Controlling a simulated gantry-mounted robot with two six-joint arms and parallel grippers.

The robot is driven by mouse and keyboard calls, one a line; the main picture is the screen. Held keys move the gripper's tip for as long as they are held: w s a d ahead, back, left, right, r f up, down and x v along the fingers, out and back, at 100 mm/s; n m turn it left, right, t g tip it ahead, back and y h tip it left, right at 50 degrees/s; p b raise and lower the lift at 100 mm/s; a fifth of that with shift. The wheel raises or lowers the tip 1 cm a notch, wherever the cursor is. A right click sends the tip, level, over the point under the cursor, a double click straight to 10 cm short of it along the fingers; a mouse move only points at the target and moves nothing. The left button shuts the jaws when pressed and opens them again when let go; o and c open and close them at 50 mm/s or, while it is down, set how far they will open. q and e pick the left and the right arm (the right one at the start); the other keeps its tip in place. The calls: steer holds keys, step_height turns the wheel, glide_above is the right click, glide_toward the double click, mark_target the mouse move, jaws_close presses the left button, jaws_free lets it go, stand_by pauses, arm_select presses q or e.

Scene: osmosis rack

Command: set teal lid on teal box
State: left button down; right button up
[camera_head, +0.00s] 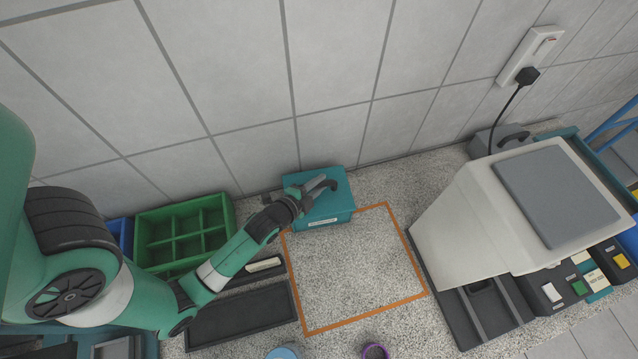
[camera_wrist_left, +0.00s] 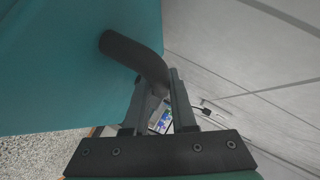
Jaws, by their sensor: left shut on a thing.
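A teal box (camera_head: 330,222) with a white label on its front stands near the wall, at the back-left corner of the orange outline. The teal lid (camera_head: 302,180), with a dark curved handle (camera_head: 340,187), is over the box top; I cannot tell whether it rests fully on the rim. My left gripper (camera_head: 323,184) reaches over it from the left and is shut on the lid's handle. In the left wrist view the handle (camera_wrist_left: 132,53) runs from the teal lid (camera_wrist_left: 60,60) in between the fingers (camera_wrist_left: 160,88). My right gripper is not in view.
An orange outline (camera_head: 416,252) marks bare speckled counter in the middle. A green divided tray (camera_head: 143,233) and dark trays (camera_head: 240,318) lie left. A large pale machine (camera_head: 470,215) stands right. A purple ring (camera_head: 376,351) and blue round thing (camera_head: 283,352) are at the front.

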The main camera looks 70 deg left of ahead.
arm_select(q)
steer(key=shift+f, duration=0.4)
stand_by(0.3)
steer(key=c, duration=0.7)
jaws_free()
steer(key=shift+o, duration=0.2)
steer(key=v, duration=0.7)
steer(key=shift+s+d+r+p, duration=0.1)
steer(key=shift+s+r+p, duration=0.05)
steer(key=shift+s+p, duration=0.15)
steer(key=shift+w, duration=0.1)
